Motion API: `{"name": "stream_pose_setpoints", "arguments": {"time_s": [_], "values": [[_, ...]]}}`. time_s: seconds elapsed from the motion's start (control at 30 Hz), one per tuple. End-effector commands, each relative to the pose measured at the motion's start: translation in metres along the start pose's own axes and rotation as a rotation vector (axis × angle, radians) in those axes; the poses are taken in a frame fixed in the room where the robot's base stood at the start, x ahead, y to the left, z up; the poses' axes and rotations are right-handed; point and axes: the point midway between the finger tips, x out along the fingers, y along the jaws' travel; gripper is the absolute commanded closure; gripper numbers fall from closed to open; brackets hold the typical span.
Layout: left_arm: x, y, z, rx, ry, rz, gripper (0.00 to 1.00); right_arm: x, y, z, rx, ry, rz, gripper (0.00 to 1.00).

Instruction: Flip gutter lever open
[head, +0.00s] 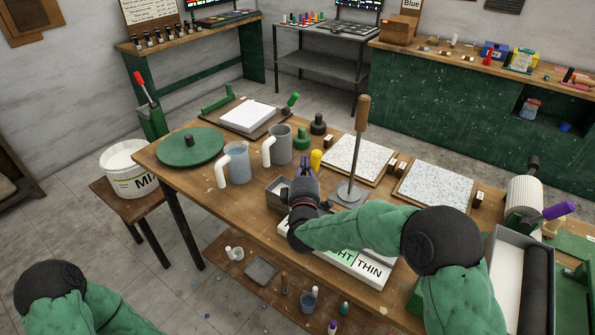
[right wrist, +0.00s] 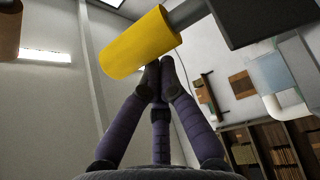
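A short yellow handle (head: 316,160) stands on the table just behind my right gripper (head: 303,162); I take it for the gutter lever. In the right wrist view the yellow cylinder (right wrist: 139,43) sits on a dark shaft and lies slanted above the fingertips (right wrist: 160,66). The purple fingers come together at the tips, with nothing seen between them. The tips are close to the handle's lower side; I cannot tell whether they touch. A grey metal box (head: 275,193) is beside the gripper, partly hidden by it. Only my left arm shows at lower left; its gripper is out of view.
Grey mugs with white handles (head: 237,165) stand left of the gripper. A lettered board (head: 345,268) lies under my right forearm.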

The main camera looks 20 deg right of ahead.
Motion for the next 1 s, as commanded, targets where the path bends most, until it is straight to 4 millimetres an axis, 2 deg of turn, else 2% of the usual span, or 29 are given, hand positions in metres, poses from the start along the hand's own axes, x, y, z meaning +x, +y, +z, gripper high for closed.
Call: {"name": "stream_pose_setpoints", "arguments": {"time_s": [0.03,0.2,0.5,1.0], "values": [[0.008,-0.003,0.0,0.0,0.0,0.0,0.6,-0.003,-0.004,0.005,0.027,-0.003,0.018,1.0],[0.015,-0.005,-0.001,0.0,0.0,0.0,0.6,-0.008,0.001,0.013,0.094,-0.003,0.063,1.0],[0.017,-0.006,-0.001,0.0,0.001,0.0,0.6,-0.013,0.003,0.021,0.09,-0.004,0.06,1.0],[0.018,-0.006,-0.001,0.0,0.0,0.0,0.6,-0.014,0.003,0.022,0.09,-0.004,0.06,1.0]]}}
